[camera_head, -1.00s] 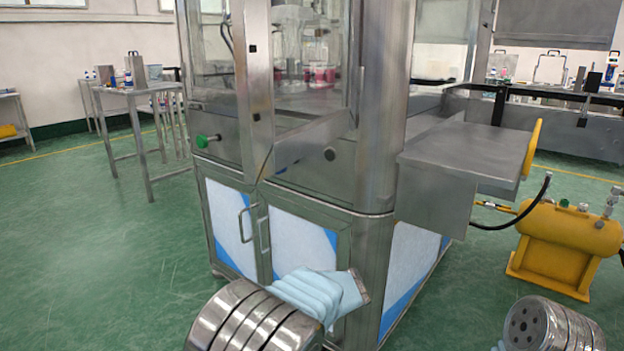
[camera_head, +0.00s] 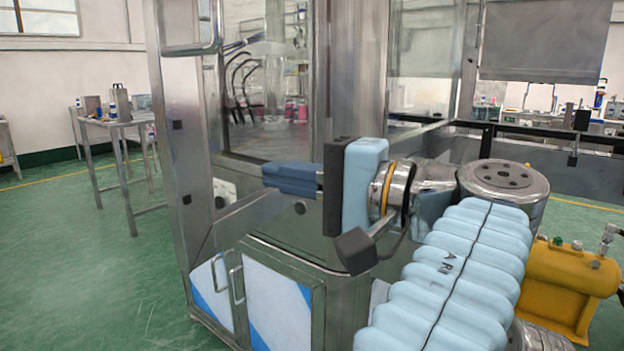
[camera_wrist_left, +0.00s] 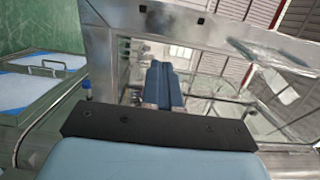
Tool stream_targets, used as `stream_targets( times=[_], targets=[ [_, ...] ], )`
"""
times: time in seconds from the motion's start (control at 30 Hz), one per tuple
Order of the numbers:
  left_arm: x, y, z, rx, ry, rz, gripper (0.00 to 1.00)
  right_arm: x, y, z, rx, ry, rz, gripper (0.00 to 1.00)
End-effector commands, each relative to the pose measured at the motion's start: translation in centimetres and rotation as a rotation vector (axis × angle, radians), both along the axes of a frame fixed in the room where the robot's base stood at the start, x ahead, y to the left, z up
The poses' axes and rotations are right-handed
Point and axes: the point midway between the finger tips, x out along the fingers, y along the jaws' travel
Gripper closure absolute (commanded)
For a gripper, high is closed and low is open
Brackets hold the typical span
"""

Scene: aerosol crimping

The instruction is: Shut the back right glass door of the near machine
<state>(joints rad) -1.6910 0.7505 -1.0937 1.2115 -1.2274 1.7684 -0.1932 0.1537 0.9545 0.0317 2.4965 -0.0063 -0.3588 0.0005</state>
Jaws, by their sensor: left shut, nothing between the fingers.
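The near machine is a steel cabinet (camera_head: 268,232) with glazed upper sides. A steel-framed glass door (camera_head: 183,150) stands ajar at its left part in the head view, its free edge toward me and a handle (camera_head: 190,50) near the top. My left gripper (camera_head: 268,178) is shut and empty, its blue fingers pointing left in front of the door's lower part. In the left wrist view the closed fingers (camera_wrist_left: 160,68) point at a glazed steel frame (camera_wrist_left: 100,50). I cannot tell whether they touch it. My right gripper is out of view.
A yellow tank (camera_head: 570,280) stands on the floor at the right. A steel table (camera_head: 115,122) with small items stands at the far left. Green floor (camera_head: 90,270) is clear at the left. Lower cabinet doors with handles (camera_head: 237,284) are shut.

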Motion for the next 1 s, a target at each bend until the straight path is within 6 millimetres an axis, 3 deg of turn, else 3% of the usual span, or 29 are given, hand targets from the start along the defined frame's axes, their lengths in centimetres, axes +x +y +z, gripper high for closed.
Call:
stream_targets(
  times=[0.2, 0.4, 1.0],
  targets=[
    [2.2, 4.1, 0.0, -0.002, 0.003, -0.001, 1.00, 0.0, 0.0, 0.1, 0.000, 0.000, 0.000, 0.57],
    [3.5, 6.5, 0.0, 0.000, 0.002, -0.001, 1.00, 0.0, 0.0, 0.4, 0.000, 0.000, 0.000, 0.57],
    [4.0, 7.5, -0.2, -0.002, 0.001, -0.008, 1.00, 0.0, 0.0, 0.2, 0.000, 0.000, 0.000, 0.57]
  ],
)
